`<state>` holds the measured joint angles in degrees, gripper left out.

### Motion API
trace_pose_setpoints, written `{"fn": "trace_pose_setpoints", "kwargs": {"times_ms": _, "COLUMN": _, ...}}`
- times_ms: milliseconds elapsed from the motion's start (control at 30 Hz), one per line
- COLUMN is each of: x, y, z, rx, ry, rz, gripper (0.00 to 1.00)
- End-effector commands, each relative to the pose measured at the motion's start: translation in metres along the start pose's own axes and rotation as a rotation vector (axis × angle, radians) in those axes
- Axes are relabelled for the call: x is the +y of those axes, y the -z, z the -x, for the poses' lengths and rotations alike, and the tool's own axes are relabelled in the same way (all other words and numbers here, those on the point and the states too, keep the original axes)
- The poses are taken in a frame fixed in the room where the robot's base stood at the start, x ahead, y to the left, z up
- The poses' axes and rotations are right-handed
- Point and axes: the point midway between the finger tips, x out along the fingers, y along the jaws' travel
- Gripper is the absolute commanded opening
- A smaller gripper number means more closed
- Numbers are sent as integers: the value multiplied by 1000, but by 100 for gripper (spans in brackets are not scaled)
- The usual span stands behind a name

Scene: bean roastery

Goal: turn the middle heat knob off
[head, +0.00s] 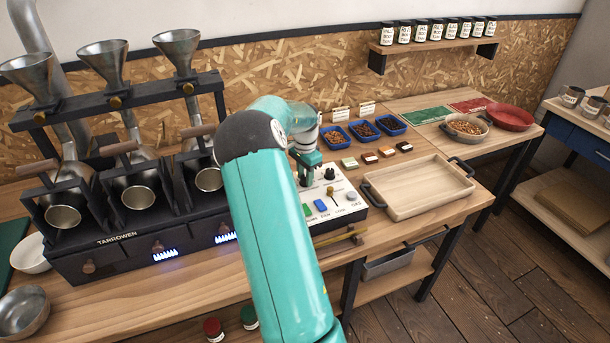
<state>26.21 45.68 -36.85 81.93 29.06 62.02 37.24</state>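The black three-drum roaster (118,240) stands on the bench at left, with a heat knob below each drum. The middle heat knob (158,246) is small and brown, and blue-white flames (166,256) show beside it. The left heat knob (88,267) shows no flames beside it. Flames also show at the right burner (226,238), whose knob is small and partly obscured near my arm. My gripper (304,180) points down over the left part of a white control box, well to the right of the middle knob. Its fingers are too small to judge their opening.
The white control box (348,214) carries coloured buttons and a black knob. An empty wooden tray (418,188) lies right of it. Blue bean trays (334,138) stand behind.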

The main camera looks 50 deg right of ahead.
Motion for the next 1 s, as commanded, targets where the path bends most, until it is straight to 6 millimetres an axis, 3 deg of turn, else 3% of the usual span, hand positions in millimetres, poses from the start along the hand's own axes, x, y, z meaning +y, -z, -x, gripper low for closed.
{"fn": "trace_pose_setpoints", "kwargs": {"times_ms": 467, "x": 0, "y": 0, "z": 0, "rx": -1, "ry": 1, "rz": 80, "gripper": 9}}
{"fn": "trace_pose_setpoints", "kwargs": {"times_ms": 1000, "x": 0, "y": 0, "z": 0, "rx": -1, "ry": 1, "rz": 525, "gripper": 9}}
